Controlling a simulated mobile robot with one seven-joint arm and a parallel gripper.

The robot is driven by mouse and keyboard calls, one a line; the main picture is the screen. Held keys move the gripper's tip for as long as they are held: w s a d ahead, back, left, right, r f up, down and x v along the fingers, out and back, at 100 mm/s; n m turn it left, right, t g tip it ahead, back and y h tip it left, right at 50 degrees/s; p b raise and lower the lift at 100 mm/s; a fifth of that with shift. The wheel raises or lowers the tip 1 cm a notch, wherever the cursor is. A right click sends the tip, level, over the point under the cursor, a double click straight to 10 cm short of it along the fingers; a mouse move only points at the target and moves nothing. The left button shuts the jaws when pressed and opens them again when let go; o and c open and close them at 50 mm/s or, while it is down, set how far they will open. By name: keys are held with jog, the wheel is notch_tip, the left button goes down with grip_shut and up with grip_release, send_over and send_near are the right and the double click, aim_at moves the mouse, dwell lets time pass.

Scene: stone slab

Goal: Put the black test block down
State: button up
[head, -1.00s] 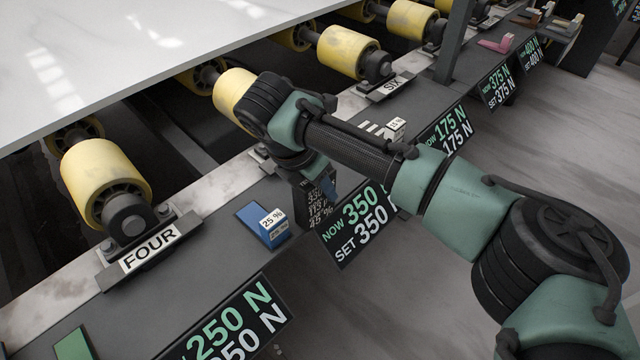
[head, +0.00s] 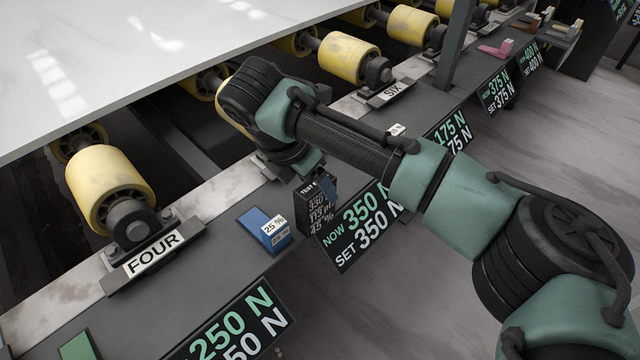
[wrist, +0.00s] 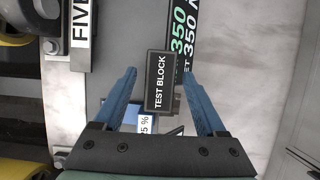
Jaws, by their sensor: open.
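The black test block (head: 314,212) stands upright on the dark ledge (head: 215,232), just right of a blue wedge and beside the 350 N sign. Its top label reads TEST BLOCK in the wrist view (wrist: 160,82). My gripper (head: 324,186) is just above the block in the head view, its fingers partly hidden by my wrist. In the wrist view its two blue fingers are spread, one on each side of the block, with gaps showing between them and it.
The blue wedge marked 25 % (head: 266,230) lies close left of the block. Force signs, such as the 350 N sign (head: 358,228), hang along the ledge's front edge. Yellow rollers (head: 110,188) and a white slab (head: 150,50) lie behind. A dark post (head: 455,45) rises farther right.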

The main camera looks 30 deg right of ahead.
jog(key=p+v, duration=0.1)
jog(key=v, duration=0.7)
jog(key=shift+p, duration=0.3)
